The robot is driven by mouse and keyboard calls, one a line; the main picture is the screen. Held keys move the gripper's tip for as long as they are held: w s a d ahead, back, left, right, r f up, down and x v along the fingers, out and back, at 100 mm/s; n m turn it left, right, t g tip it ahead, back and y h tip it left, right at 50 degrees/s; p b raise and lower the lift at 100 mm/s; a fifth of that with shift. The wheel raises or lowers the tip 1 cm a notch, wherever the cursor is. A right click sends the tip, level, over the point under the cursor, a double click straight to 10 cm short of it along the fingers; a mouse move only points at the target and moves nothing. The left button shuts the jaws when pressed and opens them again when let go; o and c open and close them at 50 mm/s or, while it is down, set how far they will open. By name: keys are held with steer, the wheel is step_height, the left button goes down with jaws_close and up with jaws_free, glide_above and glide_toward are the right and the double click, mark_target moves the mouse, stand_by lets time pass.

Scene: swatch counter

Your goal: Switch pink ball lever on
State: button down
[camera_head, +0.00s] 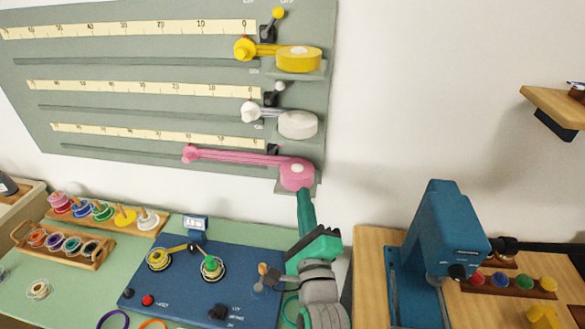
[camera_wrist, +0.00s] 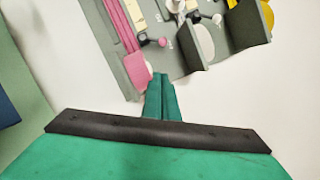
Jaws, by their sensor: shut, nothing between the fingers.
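The pink ball lever (camera_wrist: 162,42) shows in the wrist view as a small pink ball beside a dark base on the grey-green wall board. In the head view its dark base (camera_head: 272,149) is just above the pink drum (camera_head: 297,174), and the ball is hard to make out. My gripper (camera_head: 304,192) is green, shut and empty, with its tips at the lower edge of the pink drum. In the wrist view the shut fingertips (camera_wrist: 160,79) are below the pink ball, apart from it in the picture. I cannot tell whether they touch the drum.
A pink slide (camera_head: 190,153) extends left from the drum. White (camera_head: 297,124) and yellow (camera_head: 298,58) drums with their own ball levers are above. Below are a blue panel (camera_head: 190,280), spool racks (camera_head: 70,252) and a blue machine (camera_head: 440,235).

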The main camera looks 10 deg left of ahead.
mark_target(299, 177)
steer(key=x, duration=0.9)
steer(key=shift+w, duration=0.35)
steer(key=shift+w+a+r, duration=0.3)
steer(key=shift+a, duration=0.2)
steer(key=shift+w+a+r, duration=0.3)
steer(key=shift+a, duration=0.2)
steer(key=shift+w+a+r, duration=0.4)
steer(key=shift+a, duration=0.2)
steer(key=shift+a, duration=0.15)
steer(key=shift+r+n, duration=0.1)
steer(key=shift+n, duration=0.2)
